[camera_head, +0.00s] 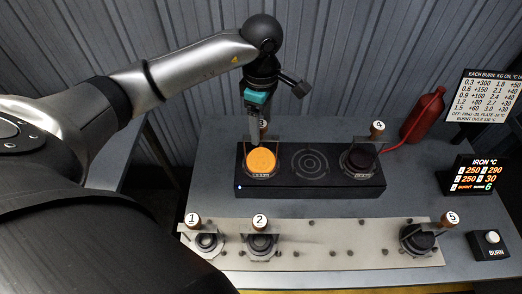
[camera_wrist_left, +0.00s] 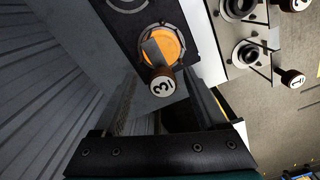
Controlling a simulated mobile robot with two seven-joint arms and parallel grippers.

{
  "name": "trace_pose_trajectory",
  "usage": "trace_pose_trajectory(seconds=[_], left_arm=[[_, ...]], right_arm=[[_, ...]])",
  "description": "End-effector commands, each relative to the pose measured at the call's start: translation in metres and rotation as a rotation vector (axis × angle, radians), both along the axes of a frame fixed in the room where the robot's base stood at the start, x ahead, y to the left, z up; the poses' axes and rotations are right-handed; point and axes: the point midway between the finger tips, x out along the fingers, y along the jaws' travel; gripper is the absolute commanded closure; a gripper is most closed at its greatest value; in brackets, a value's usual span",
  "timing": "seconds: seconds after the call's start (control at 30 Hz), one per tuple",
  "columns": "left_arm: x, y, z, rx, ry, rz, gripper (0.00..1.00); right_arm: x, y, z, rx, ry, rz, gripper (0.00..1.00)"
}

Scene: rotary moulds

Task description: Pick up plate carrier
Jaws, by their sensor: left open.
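Several numbered carriers with round knobs are in view; which one the task means I cannot tell. Carrier 3 has an orange disc (camera_head: 261,160) on the left spot of the black heater box (camera_head: 312,188). Its knob (camera_wrist_left: 162,84) shows between my fingers in the left wrist view. My left gripper (camera_head: 259,133) is open, pointing down just above carrier 3 and partly hiding its knob in the head view. Carrier 4 (camera_head: 360,160) sits dark on the right spot. Carriers 1 (camera_head: 206,241), 2 (camera_head: 260,246) and 5 (camera_head: 418,239) stand on the pale strip in front.
The heater's middle ringed spot (camera_head: 310,162) is empty. A red bottle (camera_head: 422,115) with a red hose stands at the back right. An IRON °C display (camera_head: 475,176) and a BURN button (camera_head: 491,239) are at the right. A corrugated wall (camera_head: 340,60) closes the back.

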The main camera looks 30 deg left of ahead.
Motion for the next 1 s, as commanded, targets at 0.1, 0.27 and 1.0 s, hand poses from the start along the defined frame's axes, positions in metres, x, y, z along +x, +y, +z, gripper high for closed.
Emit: trace_pose_trajectory(seconds=[0.1,0.27,1.0], left_arm=[[-0.004,0.0,-0.015,0.0,0.005,0.0,0.26],[-0.004,-0.001,-0.034,0.0,0.003,0.0,0.26],[-0.003,0.0,-0.036,0.001,0.0,0.0,0.78]], right_arm=[[0.001,0.0,0.006,0.0,-0.002,0.0,0.5],[0.001,0.0,0.007,0.001,-0.003,0.0,0.5],[0.001,0.0,0.007,-0.001,-0.002,0.001,0.5]])
